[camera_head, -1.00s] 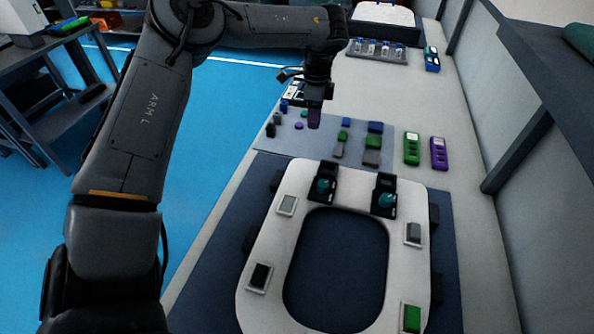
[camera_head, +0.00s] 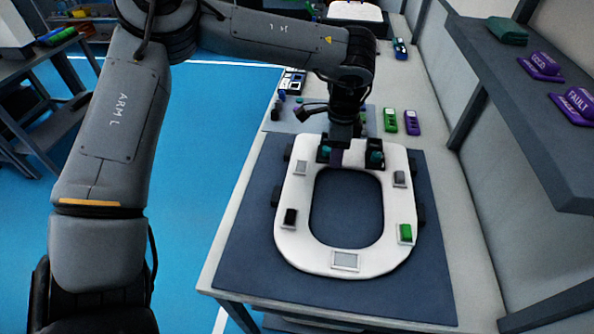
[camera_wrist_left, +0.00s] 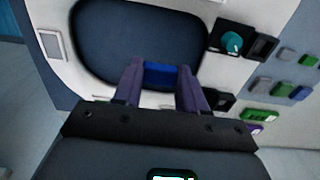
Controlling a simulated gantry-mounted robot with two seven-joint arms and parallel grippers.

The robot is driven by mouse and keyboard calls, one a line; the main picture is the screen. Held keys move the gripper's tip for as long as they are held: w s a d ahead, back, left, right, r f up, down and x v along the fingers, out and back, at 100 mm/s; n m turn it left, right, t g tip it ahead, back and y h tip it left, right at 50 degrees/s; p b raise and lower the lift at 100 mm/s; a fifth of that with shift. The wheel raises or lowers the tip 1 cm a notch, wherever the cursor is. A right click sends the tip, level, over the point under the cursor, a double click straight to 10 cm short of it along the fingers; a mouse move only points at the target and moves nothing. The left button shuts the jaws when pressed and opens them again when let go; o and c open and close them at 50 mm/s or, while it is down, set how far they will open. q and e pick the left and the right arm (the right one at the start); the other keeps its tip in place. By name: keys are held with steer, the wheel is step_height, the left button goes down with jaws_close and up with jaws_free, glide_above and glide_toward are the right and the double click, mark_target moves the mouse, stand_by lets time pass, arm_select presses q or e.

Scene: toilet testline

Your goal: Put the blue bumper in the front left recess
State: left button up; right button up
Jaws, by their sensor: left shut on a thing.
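The blue bumper (camera_wrist_left: 161,74) sits between the purple fingertips of my left gripper (camera_wrist_left: 160,84) in the left wrist view. The gripper is shut on it and holds it above the white toilet seat. In the head view my left gripper (camera_head: 337,158) is over the hinge end of the white seat (camera_head: 284,250), and the bumper is hidden there. The seat has pale recesses at upper left (camera_head: 301,168) and at the near end (camera_head: 346,261). A black bumper (camera_head: 290,217), a grey bumper (camera_head: 399,178) and a green bumper (camera_head: 405,233) sit in others. My right gripper is not in view.
Two hinge blocks with teal knobs (camera_head: 375,157) stand close to the gripper. Behind are green (camera_head: 390,121) and purple (camera_head: 412,122) devices and loose small parts. A shelf (camera_head: 520,120) overhangs at right. The dark mat (camera_head: 250,262) around the seat is mostly clear.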

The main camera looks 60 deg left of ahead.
arm_select(q)
steer(key=a, duration=0.3)
steer(key=b, duration=0.2)
glide_above(299, 166)
step_height(299, 166, down, 6)
steer(key=shift+d+r, duration=0.1)
steer(key=shift+d, duration=0.05)
steer(key=shift+f, duration=0.4)
steer(key=shift+f+b, duration=0.4)
steer(key=shift+f, duration=1.3)
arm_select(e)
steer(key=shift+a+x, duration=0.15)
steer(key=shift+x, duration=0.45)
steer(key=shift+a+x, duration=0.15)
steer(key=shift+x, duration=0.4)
arm_select(q)
steer(key=shift+f, duration=0.1)
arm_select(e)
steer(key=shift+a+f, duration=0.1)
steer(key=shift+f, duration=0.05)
arm_select(q)
steer(key=o, duration=0.6)
steer(key=shift+f, duration=0.1)
steer(key=shift+c, duration=0.2)
steer(key=o, duration=0.5)
steer(key=shift+c, duration=0.2)
